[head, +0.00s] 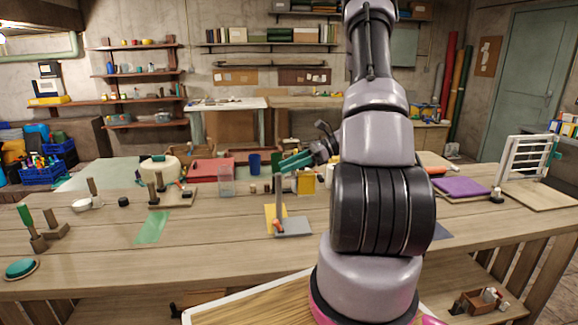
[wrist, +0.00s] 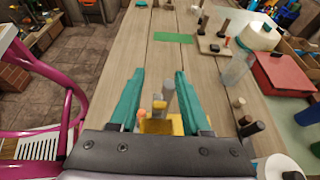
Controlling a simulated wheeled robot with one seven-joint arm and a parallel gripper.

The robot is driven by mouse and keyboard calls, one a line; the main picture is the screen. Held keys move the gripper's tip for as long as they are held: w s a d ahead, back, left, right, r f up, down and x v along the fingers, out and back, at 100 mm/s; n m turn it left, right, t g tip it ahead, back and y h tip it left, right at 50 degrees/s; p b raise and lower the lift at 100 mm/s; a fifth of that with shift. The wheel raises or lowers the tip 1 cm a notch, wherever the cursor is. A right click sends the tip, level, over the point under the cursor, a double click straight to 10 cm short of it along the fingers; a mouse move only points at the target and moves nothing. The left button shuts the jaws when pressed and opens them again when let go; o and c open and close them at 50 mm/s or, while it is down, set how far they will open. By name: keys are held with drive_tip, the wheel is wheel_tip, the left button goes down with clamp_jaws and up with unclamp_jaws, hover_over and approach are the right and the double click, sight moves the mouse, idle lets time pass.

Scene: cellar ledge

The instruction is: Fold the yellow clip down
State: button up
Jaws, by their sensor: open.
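A yellow piece (head: 269,213), which looks like the clip, is on or beside a flat grey plate (head: 294,228) on the bench. A tall grey post (head: 279,192) and a small orange-red part stand with it. In the wrist view the yellow piece (wrist: 160,127) shows low between my fingers, partly hidden by the gripper body, with the grey post (wrist: 170,98) and an orange tip (wrist: 143,114) beside it. My gripper (head: 290,163) has teal fingers and is above and behind the post in the head view. In the wrist view its fingers (wrist: 159,74) are apart, with nothing held.
A yellow block (head: 307,184) and a clear container (head: 226,181) stand behind the plate. A green sheet (head: 152,228) lies to the left. A purple pad (head: 461,188) and a white rack (head: 526,158) are at right. Bare wood lies left of the plate.

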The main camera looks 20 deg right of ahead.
clamp_jaws()
drive_tip(key=shift+d+y, duration=0.25)
drive_tip(key=shift+y, duration=0.55)
drive_tip(key=shift+s+r+t+y, duration=0.1)
drive_tip(key=shift+t+y, duration=0.3)
drive_tip(key=shift+y, duration=0.3)
unclamp_jaws()
drive_tip(key=shift+d, duration=0.1)
drive_tip(key=v, duration=1)
drive_tip(key=shift+d, duration=0.35)
